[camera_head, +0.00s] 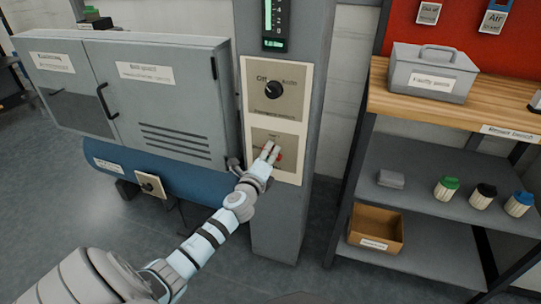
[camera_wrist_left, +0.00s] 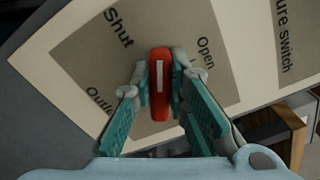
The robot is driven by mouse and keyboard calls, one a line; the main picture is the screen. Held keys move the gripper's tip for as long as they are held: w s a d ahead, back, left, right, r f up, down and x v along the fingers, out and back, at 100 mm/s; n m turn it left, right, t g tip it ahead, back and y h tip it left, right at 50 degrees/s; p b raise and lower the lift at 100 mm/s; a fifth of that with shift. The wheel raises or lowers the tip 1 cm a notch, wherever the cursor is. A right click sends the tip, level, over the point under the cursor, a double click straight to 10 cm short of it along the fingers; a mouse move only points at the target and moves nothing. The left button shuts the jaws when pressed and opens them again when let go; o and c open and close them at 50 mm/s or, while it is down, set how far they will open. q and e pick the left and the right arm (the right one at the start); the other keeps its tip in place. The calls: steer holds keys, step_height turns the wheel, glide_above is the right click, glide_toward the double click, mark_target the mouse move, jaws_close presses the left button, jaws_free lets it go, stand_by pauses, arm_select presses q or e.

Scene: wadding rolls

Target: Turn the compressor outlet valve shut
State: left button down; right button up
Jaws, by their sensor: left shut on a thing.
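The outlet valve is a red bar handle (camera_wrist_left: 160,108) with a white line on it, on a grey plate (camera_wrist_left: 70,58) lettered "Shut", "Open" and "Outlet". In the left wrist view the handle stands upright, and its white-marked end points between "Shut" and "Open". My left gripper (camera_wrist_left: 161,80) is shut on the handle, one finger on each side. In the head view my left gripper (camera_head: 269,152) is at the lower plate of the panel (camera_head: 291,175) on the grey post and mostly hides the handle. My right gripper is not in view.
A pressure switch with a black knob (camera_head: 273,90) sits just above the valve. A grey cabinet (camera_head: 150,110) over a blue tank (camera_head: 150,168) stands to the left. A shelved bench (camera_head: 420,110) with a grey toolbox (camera_head: 430,75) stands to the right.

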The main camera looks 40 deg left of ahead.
arm_select(q)
steer(key=n+b, duration=0.1)
steer(key=n, duration=0.2)
steer(key=shift+n+b, duration=0.4)
steer(key=shift+n, duration=0.8)
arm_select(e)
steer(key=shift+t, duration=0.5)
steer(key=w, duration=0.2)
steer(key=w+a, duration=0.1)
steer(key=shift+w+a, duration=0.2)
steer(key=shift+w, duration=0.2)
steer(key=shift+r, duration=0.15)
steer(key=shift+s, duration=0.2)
